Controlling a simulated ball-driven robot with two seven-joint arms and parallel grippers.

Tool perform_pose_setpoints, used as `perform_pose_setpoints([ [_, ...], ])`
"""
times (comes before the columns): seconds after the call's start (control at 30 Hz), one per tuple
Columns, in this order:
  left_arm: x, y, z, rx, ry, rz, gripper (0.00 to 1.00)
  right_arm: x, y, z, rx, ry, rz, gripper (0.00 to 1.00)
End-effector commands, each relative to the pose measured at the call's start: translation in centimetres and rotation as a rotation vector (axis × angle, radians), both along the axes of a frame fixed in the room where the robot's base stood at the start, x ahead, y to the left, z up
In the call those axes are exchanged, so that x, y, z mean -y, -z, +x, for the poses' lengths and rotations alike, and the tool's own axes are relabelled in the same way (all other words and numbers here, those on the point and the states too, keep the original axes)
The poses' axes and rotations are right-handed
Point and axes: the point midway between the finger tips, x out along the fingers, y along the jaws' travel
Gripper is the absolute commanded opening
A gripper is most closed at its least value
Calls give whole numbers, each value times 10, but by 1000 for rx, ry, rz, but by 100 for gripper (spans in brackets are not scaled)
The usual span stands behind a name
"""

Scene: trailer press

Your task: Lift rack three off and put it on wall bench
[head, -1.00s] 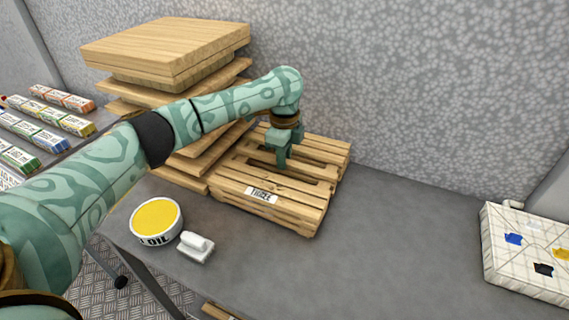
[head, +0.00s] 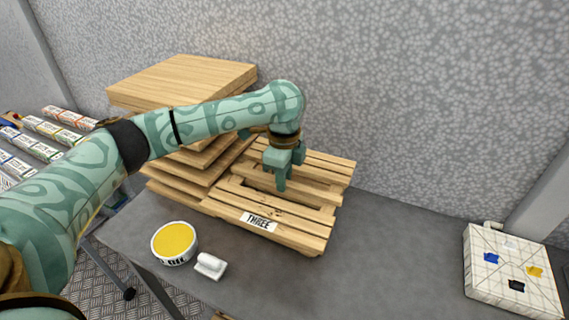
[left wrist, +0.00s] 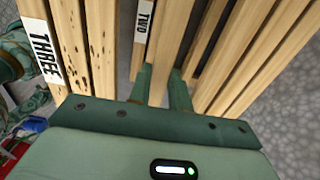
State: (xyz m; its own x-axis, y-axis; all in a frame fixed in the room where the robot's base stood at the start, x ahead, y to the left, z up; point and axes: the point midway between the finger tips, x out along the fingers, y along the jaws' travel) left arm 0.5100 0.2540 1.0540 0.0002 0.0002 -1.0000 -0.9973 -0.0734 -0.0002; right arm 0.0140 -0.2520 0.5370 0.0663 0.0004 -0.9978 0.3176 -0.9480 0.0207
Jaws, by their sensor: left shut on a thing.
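Rack three is a slatted wooden pallet-like rack (head: 316,232) with a white THREE label. It also shows in the left wrist view (left wrist: 68,30). My left gripper (head: 281,188) points down into the gap between its middle slats and is shut on a slat; the fingers also show in the left wrist view (left wrist: 160,88). The rack looks slightly raised, but the gap beneath is hard to tell. A TWO label (left wrist: 145,25) shows through the slats, so rack two seems to be below. A grey bench (head: 390,270) runs along the wall. My right gripper is not in view.
A stack of boards (head: 185,78) stands close behind rack three on the left. A tin with yellow contents (head: 174,240) and a small white block (head: 210,265) are in front. A white patterned box (head: 510,272) is at far right. The bench between is clear.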

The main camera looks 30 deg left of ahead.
Motion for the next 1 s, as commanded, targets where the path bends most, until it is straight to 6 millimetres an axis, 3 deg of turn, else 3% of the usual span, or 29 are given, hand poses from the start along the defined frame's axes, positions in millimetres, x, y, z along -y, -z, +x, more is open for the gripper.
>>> perform_pose_setpoints([
  [0.03, 4, -12, -11, 4, 3, -1, 0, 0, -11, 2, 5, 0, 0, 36],
  [0.3, 17, -24, -44, 2, -2, -1, 0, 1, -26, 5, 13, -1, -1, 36],
  [1.0, 19, -47, -47, 2, -1, -2, 0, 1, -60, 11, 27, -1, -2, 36],
])
